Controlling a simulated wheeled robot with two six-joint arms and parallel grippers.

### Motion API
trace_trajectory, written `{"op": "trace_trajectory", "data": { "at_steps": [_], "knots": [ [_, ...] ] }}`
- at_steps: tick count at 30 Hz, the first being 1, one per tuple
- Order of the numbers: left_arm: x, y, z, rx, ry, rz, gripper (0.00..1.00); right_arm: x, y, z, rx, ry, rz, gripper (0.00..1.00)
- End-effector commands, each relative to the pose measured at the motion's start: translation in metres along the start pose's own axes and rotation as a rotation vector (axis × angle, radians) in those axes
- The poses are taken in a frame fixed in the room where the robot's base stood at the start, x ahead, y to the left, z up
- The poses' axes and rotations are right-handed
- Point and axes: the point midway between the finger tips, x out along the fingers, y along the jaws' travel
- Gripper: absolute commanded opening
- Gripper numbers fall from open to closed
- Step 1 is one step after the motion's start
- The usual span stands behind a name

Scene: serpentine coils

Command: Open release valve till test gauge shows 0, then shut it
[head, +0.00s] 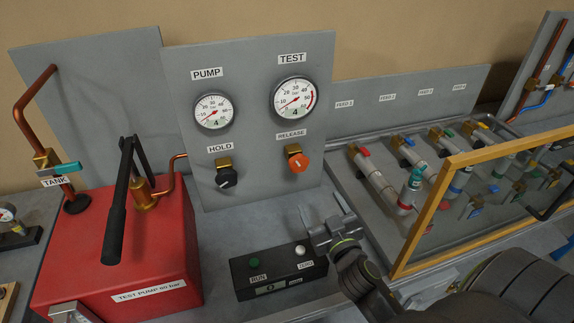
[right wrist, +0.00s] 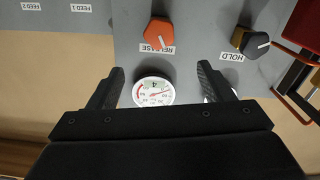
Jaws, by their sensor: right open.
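The orange release knob (head: 299,163) sits on a brass valve on the upright grey panel, under the test gauge (head: 296,98). The gauge's needle points low on the left and its number reads 4. In the right wrist view the release knob (right wrist: 158,33) is beyond the fingertips and the test gauge (right wrist: 154,92) shows between the fingers. The knob's white mark is slanted there. My right gripper (head: 320,204) is open and empty, in front of and below the knob, apart from it. My left gripper is not in view.
The black hold knob (head: 227,178) and pump gauge (head: 213,111), also reading 4, are left of the release knob. A red test pump (head: 160,250) stands left. A black button box (head: 278,272) lies below the panel. A yellow frame (head: 432,203) and piping are right.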

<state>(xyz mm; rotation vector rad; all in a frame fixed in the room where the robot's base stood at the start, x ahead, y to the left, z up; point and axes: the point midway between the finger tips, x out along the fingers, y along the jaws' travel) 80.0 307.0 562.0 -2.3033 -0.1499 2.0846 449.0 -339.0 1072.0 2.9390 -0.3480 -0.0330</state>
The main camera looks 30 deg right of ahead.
Motion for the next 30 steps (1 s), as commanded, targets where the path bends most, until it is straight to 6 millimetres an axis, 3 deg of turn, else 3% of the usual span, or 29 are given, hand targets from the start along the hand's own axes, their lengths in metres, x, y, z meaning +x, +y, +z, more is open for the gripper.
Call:
{"op": "trace_trajectory", "data": {
  "at_steps": [6, 21, 30],
  "knots": [
    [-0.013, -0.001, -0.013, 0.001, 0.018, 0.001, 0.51, 0.04, 0.0, -0.004, -0.002, 0.003, -0.001, 0.74],
    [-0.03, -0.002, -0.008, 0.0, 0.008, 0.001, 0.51, 0.13, 0.0, -0.003, -0.001, 0.002, 0.001, 0.74],
    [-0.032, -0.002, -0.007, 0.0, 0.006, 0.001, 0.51, 0.16, 0.0, -0.001, -0.001, 0.001, 0.0, 0.74]
  ]
}}
